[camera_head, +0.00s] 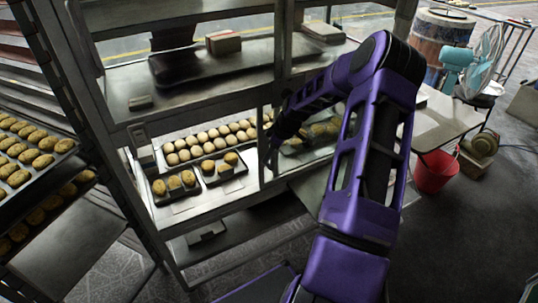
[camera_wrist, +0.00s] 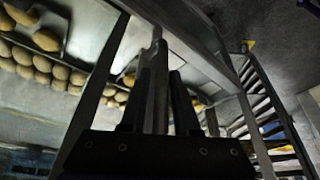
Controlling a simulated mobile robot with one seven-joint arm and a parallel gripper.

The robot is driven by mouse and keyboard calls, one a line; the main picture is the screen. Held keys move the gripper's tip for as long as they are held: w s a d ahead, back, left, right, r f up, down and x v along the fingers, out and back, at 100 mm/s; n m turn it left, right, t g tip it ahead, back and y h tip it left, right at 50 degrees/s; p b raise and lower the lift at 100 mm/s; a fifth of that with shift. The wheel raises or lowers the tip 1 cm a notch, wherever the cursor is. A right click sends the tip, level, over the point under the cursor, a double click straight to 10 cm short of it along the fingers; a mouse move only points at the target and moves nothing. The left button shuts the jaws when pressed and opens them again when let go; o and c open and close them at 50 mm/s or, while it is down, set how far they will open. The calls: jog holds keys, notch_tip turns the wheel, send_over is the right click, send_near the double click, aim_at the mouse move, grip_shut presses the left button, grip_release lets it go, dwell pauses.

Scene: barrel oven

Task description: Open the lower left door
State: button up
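The lower left door (camera_head: 142,150) is in the middle tier of the metal oven, left of an upright post, with rolls visible behind its opening. I cannot tell from the head view whether it stands slightly ajar. My gripper (camera_wrist: 160,85) has its two dark fingers close together on either side of a grey metal bar, the door handle (camera_wrist: 158,55), and looks shut on it. In the head view my purple arm reaches in from the right to the post, and the fingertips are too small and dark to make out.
Round rolls (camera_head: 212,138) and trays of browned buns (camera_head: 174,183) lie inside the oven. A rack of bread trays (camera_head: 34,163) stands close on the left. A table (camera_head: 440,118), a red bucket (camera_head: 434,171) and a fan (camera_head: 480,62) stand to the right. Open floor lies at the lower right.

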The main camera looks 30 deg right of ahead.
jog(key=p+v, duration=0.1)
jog(key=v, duration=1.6)
jog(key=shift+r, duration=0.3)
jog(key=shift+w, duration=0.1)
